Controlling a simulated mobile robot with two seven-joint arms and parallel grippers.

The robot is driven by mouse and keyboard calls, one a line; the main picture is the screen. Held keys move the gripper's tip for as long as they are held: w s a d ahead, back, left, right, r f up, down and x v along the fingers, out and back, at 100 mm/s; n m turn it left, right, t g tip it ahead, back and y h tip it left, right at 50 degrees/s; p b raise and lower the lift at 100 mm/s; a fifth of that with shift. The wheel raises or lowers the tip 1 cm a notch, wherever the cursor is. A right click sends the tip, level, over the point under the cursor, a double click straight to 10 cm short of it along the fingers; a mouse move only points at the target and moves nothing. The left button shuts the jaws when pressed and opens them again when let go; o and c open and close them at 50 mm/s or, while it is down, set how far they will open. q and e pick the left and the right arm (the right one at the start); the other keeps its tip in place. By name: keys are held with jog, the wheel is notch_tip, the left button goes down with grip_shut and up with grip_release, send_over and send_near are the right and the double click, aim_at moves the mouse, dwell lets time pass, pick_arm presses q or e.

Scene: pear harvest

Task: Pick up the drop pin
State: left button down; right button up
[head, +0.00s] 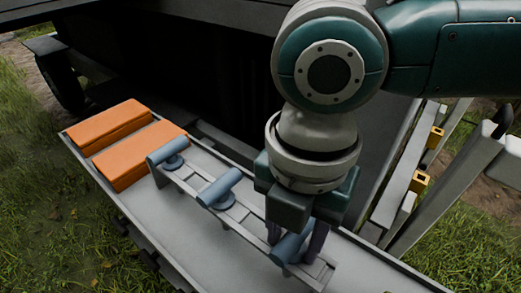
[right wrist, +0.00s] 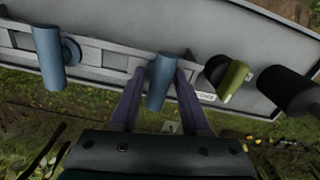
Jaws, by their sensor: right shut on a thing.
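Several blue-grey drop pins sit in a grey rack in the tray. One drop pin (head: 165,151) is at the rack's far left end and another (head: 219,188) is at its middle. The third drop pin (head: 288,248) is near the right end, partly hidden under my right gripper (head: 297,240). In the right wrist view, the two dark fingers of my right gripper (right wrist: 159,85) are closed on both sides of this pin (right wrist: 161,72). The pin is still at the rack; I cannot tell whether it is lifted at all. My left gripper is not in view.
The long grey tray (head: 185,250) holds two orange blocks (head: 140,153) at its far left end. In the right wrist view, a yellow-green handled thing (right wrist: 233,80) and a black cylinder (right wrist: 285,92) are right of the pin. Upright grey rails (head: 400,185) stand at the right. Grass surrounds the tray.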

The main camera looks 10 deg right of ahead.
grip_shut()
jog(key=shift+r, duration=0.15)
